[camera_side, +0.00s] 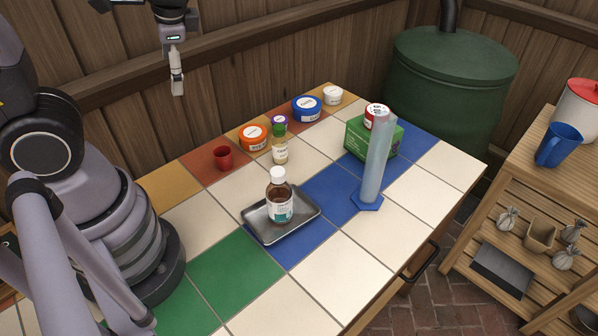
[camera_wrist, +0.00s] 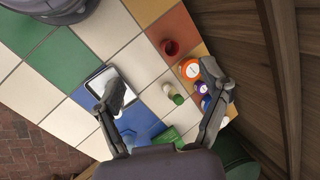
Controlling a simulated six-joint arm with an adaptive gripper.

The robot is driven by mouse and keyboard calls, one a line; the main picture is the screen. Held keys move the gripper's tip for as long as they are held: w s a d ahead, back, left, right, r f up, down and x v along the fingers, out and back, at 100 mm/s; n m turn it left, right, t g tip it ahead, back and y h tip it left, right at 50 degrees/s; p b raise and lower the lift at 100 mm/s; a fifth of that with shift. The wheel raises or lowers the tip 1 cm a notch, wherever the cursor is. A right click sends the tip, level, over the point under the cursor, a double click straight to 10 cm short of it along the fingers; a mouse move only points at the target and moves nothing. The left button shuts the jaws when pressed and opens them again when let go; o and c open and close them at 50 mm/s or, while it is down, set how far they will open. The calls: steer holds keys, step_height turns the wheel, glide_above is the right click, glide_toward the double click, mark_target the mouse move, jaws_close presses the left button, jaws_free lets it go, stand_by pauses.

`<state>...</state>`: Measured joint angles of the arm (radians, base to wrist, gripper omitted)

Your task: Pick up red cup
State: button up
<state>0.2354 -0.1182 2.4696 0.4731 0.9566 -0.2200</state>
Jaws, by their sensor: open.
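The red cup (camera_side: 223,158) stands upright and open-topped on the terracotta tiles at the back left of the tiled table. It also shows in the wrist view (camera_wrist: 169,47), above and between the fingers in the picture. My gripper (camera_side: 177,88) hangs high above the table's back edge in the side view, well apart from the cup. In the wrist view my gripper (camera_wrist: 165,90) has its two fingers spread wide, with nothing held between them.
A brown bottle stands on a metal tray (camera_side: 262,236). A tall cylinder (camera_side: 378,160) and green box (camera_side: 358,141) are farther right. Left of the cup is clear.

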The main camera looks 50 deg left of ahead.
steer(key=w+f+m+y, duration=0.5)
steer(key=f+m+y, duration=0.3)
steer(key=f, duration=0.5)
steer(key=m+t, duration=0.6)
steer(key=m, duration=0.4)
glide_toward(225, 164)
steer(key=shift+s+d+r, duration=0.3)
steer(key=shift+d+r, duration=0.3)
steer(key=shift+r, duration=0.3)
steer(key=shift+w+a+f, duration=0.1)
steer(key=shift+a+f, duration=0.15)
steer(key=shift+f, duration=0.05)
steer(key=x, duration=0.8)
steer(key=shift+f, duration=0.15)
steer(key=x, duration=0.5)
steer(key=shift+d+f, duration=0.1)
steer(key=shift+f, duration=0.2)
steer(key=c, duration=0.9)
